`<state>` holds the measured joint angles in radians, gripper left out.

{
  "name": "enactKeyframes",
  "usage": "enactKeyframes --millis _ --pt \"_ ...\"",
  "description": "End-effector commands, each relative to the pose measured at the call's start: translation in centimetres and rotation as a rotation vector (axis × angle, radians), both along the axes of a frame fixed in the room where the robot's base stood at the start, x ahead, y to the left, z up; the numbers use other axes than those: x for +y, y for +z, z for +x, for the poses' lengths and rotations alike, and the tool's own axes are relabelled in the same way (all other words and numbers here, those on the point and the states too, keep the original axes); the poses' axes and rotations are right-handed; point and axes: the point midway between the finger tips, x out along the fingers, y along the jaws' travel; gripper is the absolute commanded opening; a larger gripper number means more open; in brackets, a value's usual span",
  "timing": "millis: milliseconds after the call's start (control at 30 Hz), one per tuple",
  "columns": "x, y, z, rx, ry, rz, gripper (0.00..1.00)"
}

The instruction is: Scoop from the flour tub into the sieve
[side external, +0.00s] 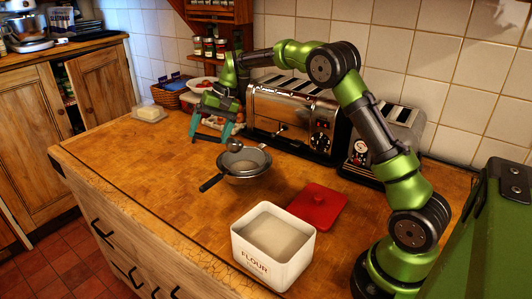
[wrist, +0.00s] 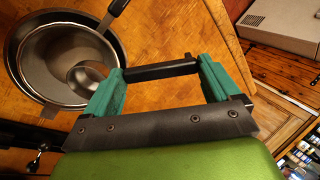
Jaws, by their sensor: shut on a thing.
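My gripper (side external: 211,131) is shut on the black handle of a metal scoop (side external: 235,146). In the wrist view the handle (wrist: 160,71) lies across between my teal fingertips, and the scoop's round bowl (wrist: 88,76) overlaps the sieve. The grey metal sieve (side external: 262,158), with a black handle, sits at a larger metal bowl (side external: 247,180); both also show in the wrist view, the sieve (wrist: 48,80) inside the bowl's rim (wrist: 12,42). The scoop is above the sieve's back left side. Whether it holds flour is unclear. The white flour tub (side external: 262,268) stands open in front, with pale flour (side external: 274,234) inside.
A red lid (side external: 319,207) lies right of the tub. A toaster (side external: 292,115) and another metal appliance (side external: 387,140) line the wall. A butter dish (side external: 149,113) and a basket (side external: 172,95) stand at the back left. The counter's left front is clear.

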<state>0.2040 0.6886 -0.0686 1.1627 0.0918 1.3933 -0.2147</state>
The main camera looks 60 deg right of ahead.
Motion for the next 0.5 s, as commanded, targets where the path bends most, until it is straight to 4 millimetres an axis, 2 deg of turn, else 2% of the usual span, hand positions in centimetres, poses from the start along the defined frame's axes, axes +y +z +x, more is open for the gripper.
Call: enactKeyframes --millis 167,500 --pt "0.1 0.2 0.0 0.009 0.003 -0.013 0.65" --pt "0.1 2.5 0.1 0.197 0.003 -0.294 0.65"
